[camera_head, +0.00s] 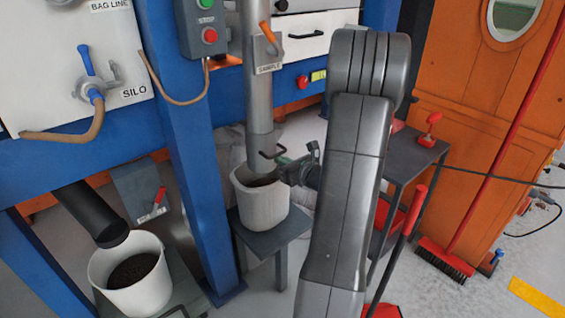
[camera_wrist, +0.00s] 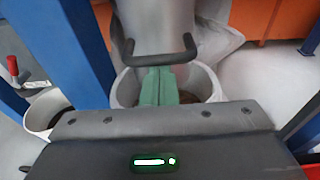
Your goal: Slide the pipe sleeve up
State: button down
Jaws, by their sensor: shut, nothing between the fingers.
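The pipe sleeve (camera_head: 263,157) is a grey cylinder at the lower end of a vertical pipe (camera_head: 257,100). Its lower end reaches down to the mouth of a white bucket (camera_head: 258,208). A dark U-shaped handle (camera_head: 268,154) sticks out of the sleeve; in the wrist view the handle (camera_wrist: 158,59) crosses in front of the sleeve (camera_wrist: 155,22). My gripper (camera_head: 284,168) is beside the sleeve, close to the handle. Its green fingers (camera_wrist: 158,84) are together and empty, with their tips at or just below the handle; I cannot tell whether they touch it.
The bucket stands on a small grey table (camera_head: 275,238). A blue post (camera_head: 196,170) is close on the left, with a second bucket (camera_head: 143,285) beyond it. A dark side table (camera_head: 412,158) and a red broom (camera_head: 445,258) stand on the right.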

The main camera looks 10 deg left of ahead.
notch_tip(320, 180, up, 12)
jog(key=p, duration=0.7)
jog(key=shift+r+p, duration=0.15)
jog(key=shift+p, duration=0.25)
notch_tip(320, 180, down, 4)
jog(key=b, duration=0.4)
jog(key=p+v, duration=0.2)
jog(key=v, duration=0.7)
jog(key=shift+d, duration=0.1)
